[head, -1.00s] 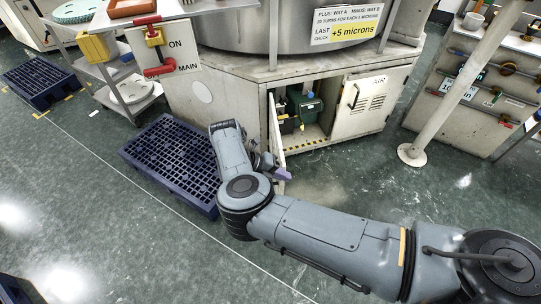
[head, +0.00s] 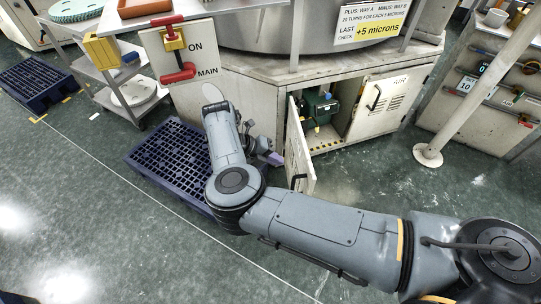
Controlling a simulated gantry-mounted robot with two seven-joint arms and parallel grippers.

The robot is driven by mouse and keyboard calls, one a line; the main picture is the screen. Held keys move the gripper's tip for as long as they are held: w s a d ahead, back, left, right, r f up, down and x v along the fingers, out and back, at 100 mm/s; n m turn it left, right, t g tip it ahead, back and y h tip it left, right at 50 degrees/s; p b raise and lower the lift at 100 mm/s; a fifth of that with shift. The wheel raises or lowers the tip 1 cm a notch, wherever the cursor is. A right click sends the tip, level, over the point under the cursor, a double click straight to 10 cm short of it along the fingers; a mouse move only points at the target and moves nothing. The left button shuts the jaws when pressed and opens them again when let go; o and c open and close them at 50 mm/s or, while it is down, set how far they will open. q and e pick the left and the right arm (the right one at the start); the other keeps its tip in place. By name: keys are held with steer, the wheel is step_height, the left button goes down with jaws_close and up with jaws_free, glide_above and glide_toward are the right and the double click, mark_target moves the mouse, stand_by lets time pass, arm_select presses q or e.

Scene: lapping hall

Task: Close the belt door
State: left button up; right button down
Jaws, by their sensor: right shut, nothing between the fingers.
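The belt door (head: 299,152) is a pale cabinet door on the machine's base. It stands partly open, swung out towards me from the left side of the opening, with a dark handle low near its free edge. Behind it the opening shows a green machine part (head: 320,108). My right gripper (head: 276,158) is just left of the door's outer face, with a purplish fingertip close to it. I cannot tell whether it touches. It is shut and looks empty. My left gripper is not in view.
The AIR door (head: 392,103), right of the opening, is shut. A blue slatted pallet (head: 160,160) lies left of my forearm. A pale post (head: 470,95) stands at the right. A red-handled switch panel (head: 180,55) is upper left.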

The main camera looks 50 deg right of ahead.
mark_target(307, 167)
steer(key=shift+s+d+f+b, duration=0.25)
steer(key=shift+s+d+f, duration=0.45)
steer(key=shift+s+d, duration=0.3)
steer(key=shift+s+d+f+b, duration=0.3)
steer(key=shift+s+d+f, duration=0.5)
steer(key=shift+d, duration=0.3)
steer(key=shift+s+d+f+b, duration=0.25)
steer(key=shift+s+d+f, duration=0.35)
steer(key=shift+s+d, duration=0.4)
steer(key=shift+d, duration=0.1)
